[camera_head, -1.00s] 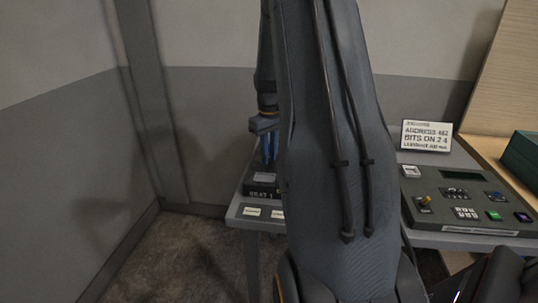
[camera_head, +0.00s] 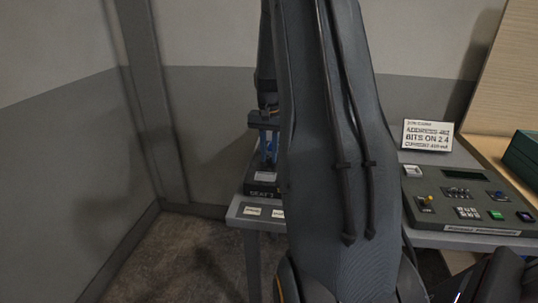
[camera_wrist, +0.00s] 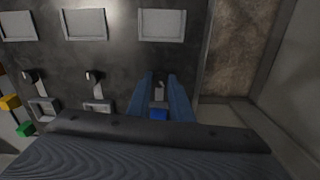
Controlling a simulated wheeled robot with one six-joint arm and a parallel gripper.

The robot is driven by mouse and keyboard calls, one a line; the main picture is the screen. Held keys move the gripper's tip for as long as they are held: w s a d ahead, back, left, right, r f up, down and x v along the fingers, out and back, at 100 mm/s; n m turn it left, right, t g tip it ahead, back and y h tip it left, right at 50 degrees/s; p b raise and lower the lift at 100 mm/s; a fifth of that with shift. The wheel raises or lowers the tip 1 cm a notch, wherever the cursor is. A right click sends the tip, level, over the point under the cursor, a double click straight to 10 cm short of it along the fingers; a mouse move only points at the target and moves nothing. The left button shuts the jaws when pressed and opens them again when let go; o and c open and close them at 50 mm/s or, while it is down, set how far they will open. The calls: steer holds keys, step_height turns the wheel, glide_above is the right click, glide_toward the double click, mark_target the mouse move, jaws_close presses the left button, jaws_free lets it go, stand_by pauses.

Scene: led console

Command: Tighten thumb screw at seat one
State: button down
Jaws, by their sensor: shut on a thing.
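My gripper (camera_wrist: 159,79) is shut, its two blue fingers either side of a small pale metal piece (camera_wrist: 158,93), which looks like the thumb screw, though the fingers hide much of it. In the head view my gripper (camera_head: 266,151) points down onto the dark box marked seat 1 (camera_head: 262,191). The screw itself cannot be made out there.
In the wrist view, two similar dark metal pieces (camera_wrist: 93,77) and several pale plates (camera_wrist: 85,24) lie along the dark panel. Yellow and green blocks (camera_wrist: 25,129) are at the left. A control console (camera_head: 468,205) and sign (camera_head: 427,135) stand at the right in the head view.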

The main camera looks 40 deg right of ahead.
mark_target(269, 159)
steer(key=m, duration=0.3)
steer(key=shift+w+r+m, duration=0.15)
steer(key=shift+r+m, duration=0.05)
steer(key=shift+m, duration=0.1)
steer(key=shift+m+b, duration=0.4)
steer(key=shift+m, duration=1.6)
steer(key=c, duration=1.7)
jaws_free()
steer(key=shift+o, duration=0.7)
steer(key=shift+f, duration=0.1)
step_height(269, 159, up, 8)
steer(key=b, duration=0.2)
steer(key=shift+f, duration=0.1)
